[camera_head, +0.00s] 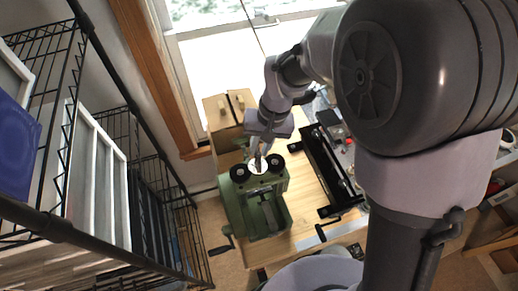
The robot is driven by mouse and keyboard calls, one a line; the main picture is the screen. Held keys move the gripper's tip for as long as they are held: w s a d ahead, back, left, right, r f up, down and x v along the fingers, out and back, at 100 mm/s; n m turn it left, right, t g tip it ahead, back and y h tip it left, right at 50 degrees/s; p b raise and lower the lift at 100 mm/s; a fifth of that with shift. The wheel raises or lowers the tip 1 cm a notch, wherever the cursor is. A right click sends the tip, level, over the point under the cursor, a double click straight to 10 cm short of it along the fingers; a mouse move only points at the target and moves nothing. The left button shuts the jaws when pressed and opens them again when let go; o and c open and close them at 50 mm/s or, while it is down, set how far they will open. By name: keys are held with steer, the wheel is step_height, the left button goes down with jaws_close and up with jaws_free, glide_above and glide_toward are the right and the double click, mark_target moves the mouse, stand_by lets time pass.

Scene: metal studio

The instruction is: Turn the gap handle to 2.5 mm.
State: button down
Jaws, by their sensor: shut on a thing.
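A green machine (233,205) stands at the left front part of the wooden bench, with a side crank (222,247) low on its left. On its top are two round black knobs, a left one (239,174) and a right one (276,162), with a white dial disc (257,168) between them. My gripper (257,160) points down over the white dial and is shut on the gap handle at its middle. The handle is mostly hidden by the fingers. The dial's marks are too small to read.
The wooden bench (305,205) has a long black tool (330,165) right of the green machine. A black wire rack (100,110) stands at the left. Bare bench lies between machine and black tool.

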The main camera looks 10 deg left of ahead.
steer(key=shift+d+m+t+b, duration=0.1)
steer(key=shift+m+t+b, duration=0.2)
steer(key=shift+m+b, duration=0.7)
steer(key=shift+m, duration=0.5)
steer(key=c, duration=1.3)
jaws_free()
steer(key=d+r+p, duration=0.1)
steer(key=r, duration=0.7)
steer(key=d+r+p, duration=0.1)
steer(key=d+r, duration=0.1)
steer(key=r, duration=0.7)
steer(key=shift+d, duration=0.25)
